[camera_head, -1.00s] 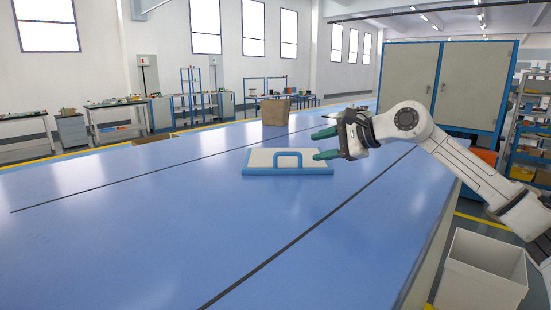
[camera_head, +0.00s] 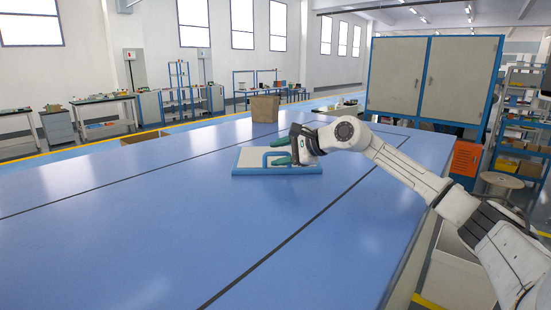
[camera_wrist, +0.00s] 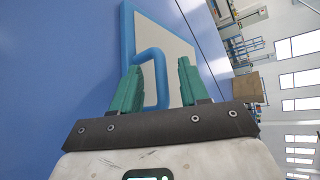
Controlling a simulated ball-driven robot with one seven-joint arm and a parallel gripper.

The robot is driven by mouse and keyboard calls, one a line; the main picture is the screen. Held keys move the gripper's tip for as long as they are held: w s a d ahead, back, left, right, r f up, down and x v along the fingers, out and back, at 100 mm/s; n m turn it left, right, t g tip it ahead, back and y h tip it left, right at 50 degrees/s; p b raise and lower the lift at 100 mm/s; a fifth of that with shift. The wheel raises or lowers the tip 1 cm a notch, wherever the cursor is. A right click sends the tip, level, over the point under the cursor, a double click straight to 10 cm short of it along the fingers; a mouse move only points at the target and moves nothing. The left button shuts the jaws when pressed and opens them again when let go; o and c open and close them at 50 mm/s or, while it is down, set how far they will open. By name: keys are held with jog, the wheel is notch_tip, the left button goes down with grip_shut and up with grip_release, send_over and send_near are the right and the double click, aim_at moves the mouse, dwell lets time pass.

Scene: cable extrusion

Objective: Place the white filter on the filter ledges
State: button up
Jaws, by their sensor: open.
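The white filter (camera_head: 249,158) lies flat on the blue table, a pale panel with a blue front edge and a raised blue handle. It also shows in the wrist view (camera_wrist: 177,42), with the handle (camera_wrist: 161,68) between and just beyond my fingers. My gripper (camera_head: 276,151) is open, its green fingers at the handle in the head view. In the wrist view, the fingertips (camera_wrist: 158,66) are spread, one on each side of part of the handle. I cannot tell whether they touch it. No filter ledges can be made out.
The blue table (camera_head: 150,235) is wide and mostly clear, with dark lines along it. A cardboard box (camera_head: 265,108) stands behind the filter. A large grey and blue cabinet (camera_head: 432,80) stands beyond the table. A white bin (camera_head: 455,272) is on the floor at right.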

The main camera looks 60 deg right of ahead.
jog(key=shift+c, duration=0.2)
grip_shut()
dwell(0.5)
